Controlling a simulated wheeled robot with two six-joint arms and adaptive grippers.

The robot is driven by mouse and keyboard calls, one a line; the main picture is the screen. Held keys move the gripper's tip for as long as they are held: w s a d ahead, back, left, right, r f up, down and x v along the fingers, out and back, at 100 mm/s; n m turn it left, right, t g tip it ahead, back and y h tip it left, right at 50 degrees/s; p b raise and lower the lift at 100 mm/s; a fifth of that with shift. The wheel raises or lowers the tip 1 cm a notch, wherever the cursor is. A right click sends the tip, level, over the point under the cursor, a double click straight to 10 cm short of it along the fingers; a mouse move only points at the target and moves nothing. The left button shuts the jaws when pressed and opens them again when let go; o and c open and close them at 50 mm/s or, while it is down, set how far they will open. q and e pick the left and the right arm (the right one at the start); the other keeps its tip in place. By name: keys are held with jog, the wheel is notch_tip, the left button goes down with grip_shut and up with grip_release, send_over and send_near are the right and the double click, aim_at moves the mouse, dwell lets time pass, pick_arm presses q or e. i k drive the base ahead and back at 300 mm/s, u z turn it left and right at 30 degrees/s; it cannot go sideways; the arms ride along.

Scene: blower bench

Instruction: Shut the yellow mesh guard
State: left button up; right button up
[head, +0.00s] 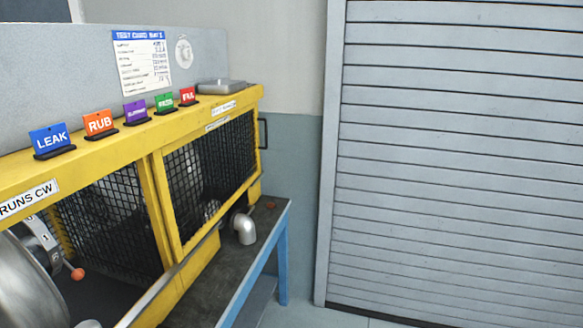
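The yellow mesh guard (174,218) is a yellow-framed panel with black wire mesh on the right part of the yellow enclosure. A dark handle (263,134) shows at its far right end. I cannot tell from this view whether the panel is flush with the enclosure or stands ajar. To its left, dark mesh (112,225) also shows inside the yellow frame, behind a rounded metal housing (30,285) at the lower left. Neither of my grippers is in view.
Colored signs, including LEAK (49,137) and RUB (99,122), stand on the yellow top rail. A grey pipe elbow (244,227) is on the dark bench top. An orange knob (77,274) is at lower left. Floor before the shutter (450,160) looks clear.

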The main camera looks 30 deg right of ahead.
aim_at(180, 253)
jog(key=z, duration=0.1)
jog(key=k, duration=0.4)
jog(key=z, duration=0.75)
jog(key=i, duration=0.9)
jog(key=z, duration=0.6)
jog(key=i, duration=1.05)
jog(key=u, duration=0.95)
jog(key=i, duration=0.9)
jog(key=u, duration=1)
